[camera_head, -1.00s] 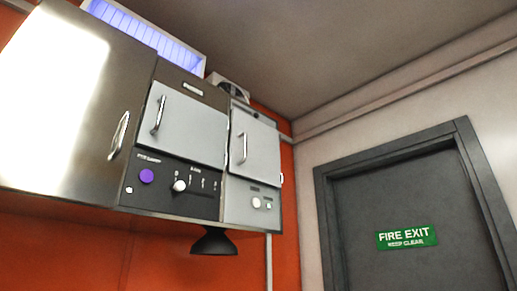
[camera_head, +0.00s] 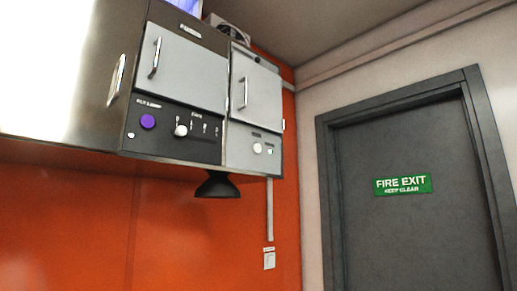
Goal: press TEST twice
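A wall-mounted cabinet unit (camera_head: 187,72) with grey doors hangs at the upper left. Its dark control panel (camera_head: 172,133) carries a purple round button (camera_head: 148,121), a white knob (camera_head: 181,130) and a small white button (camera_head: 131,135). The grey panel to the right has a white round knob (camera_head: 257,148) and a small white square control (camera_head: 270,150). The labels are too small to read, so I cannot tell which control is TEST. My gripper is not in view.
A black funnel-shaped fitting (camera_head: 216,186) hangs under the unit. A wall switch (camera_head: 269,260) sits low on the orange wall (camera_head: 150,230). A dark door (camera_head: 410,240) with a green FIRE EXIT sign (camera_head: 403,185) stands at the right.

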